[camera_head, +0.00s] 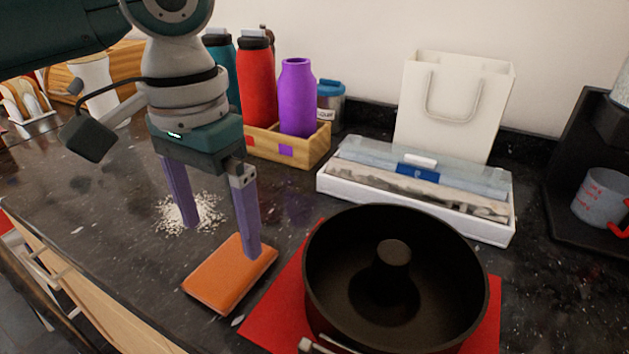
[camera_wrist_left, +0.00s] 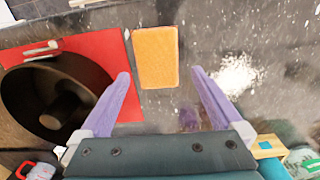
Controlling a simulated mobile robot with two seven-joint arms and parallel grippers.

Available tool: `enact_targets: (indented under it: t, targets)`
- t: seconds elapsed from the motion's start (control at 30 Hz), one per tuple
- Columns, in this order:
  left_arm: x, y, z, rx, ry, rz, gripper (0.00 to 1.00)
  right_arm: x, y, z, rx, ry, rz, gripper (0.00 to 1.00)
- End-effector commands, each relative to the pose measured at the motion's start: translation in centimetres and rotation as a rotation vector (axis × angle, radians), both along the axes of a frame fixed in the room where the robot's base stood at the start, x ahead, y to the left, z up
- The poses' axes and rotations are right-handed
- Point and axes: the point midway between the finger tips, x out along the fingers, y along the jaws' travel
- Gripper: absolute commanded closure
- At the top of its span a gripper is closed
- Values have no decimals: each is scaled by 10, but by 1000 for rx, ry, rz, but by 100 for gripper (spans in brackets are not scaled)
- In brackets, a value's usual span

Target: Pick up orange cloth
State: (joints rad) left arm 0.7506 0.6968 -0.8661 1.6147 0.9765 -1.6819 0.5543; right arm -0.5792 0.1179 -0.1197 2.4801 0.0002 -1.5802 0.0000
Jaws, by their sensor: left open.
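The orange cloth (camera_head: 226,278) is a flat, folded rectangle lying on the dark granite counter, near its front edge. It also shows in the left wrist view (camera_wrist_left: 156,57), ahead of the fingertips and between their lines. My left gripper (camera_head: 222,241) is open and empty, with its purple fingers pointing down over the counter. In the head view one finger overlaps the back right part of the cloth; I cannot tell whether it touches. In the left wrist view the fingers (camera_wrist_left: 160,73) are spread wider than the cloth. My right gripper is not in view.
A black ring pan (camera_head: 325,285) stands on a red mat (camera_head: 272,318) right of the cloth. White crumbs (camera_head: 205,213) lie behind it. A wooden crate (camera_head: 318,148) with bottles, a white box (camera_head: 465,229) and a paper bag (camera_head: 445,120) stand at the back.

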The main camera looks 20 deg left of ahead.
Motion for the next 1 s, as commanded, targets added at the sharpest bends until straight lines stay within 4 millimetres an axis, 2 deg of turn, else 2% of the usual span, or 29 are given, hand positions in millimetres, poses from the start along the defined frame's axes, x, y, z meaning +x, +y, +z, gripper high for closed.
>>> enact_targets:
  t: [0.33,0.43,0.67,1.0]
  targets:
    - [-2,-4,-48,-1,1,-1,0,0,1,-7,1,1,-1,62]
    - [-2,-4,-54,0,-2,-3,0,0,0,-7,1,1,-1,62]
    - [-2,-4,-55,0,-3,-3,1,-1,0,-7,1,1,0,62]
    - [-2,-4,-54,0,-3,-3,39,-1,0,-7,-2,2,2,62]
